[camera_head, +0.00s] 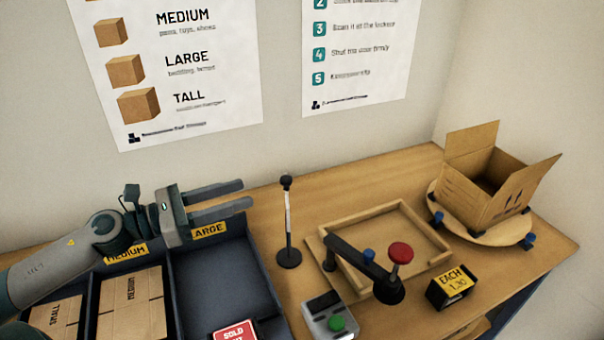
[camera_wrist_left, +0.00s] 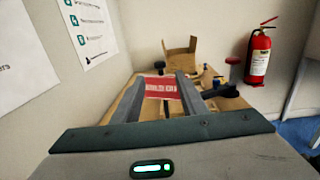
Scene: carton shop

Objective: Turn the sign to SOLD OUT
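A red SOLD OUT card (camera_head: 234,332) shows at the bottom edge of the head view, partly cut off, at the front of the LARGE bay. A thin post on a round black base (camera_head: 289,259) stands right of the bays. In the left wrist view a red panel with white lettering (camera_wrist_left: 158,88) shows beyond and between my fingers; its words are too small to read surely. My left gripper (camera_head: 245,195) is open and empty above the back of the LARGE bay, left of the post. It also shows in the left wrist view (camera_wrist_left: 167,86). My right gripper is out of view.
A dark bin (camera_head: 262,265) has SMALL and MEDIUM bays with flat cartons. Right of it are a grey box with a green button (camera_head: 331,318), a wooden frame (camera_head: 425,222), a black arm with a red knob (camera_head: 401,252), an EACH price block (camera_head: 452,288) and an open carton (camera_head: 500,190).

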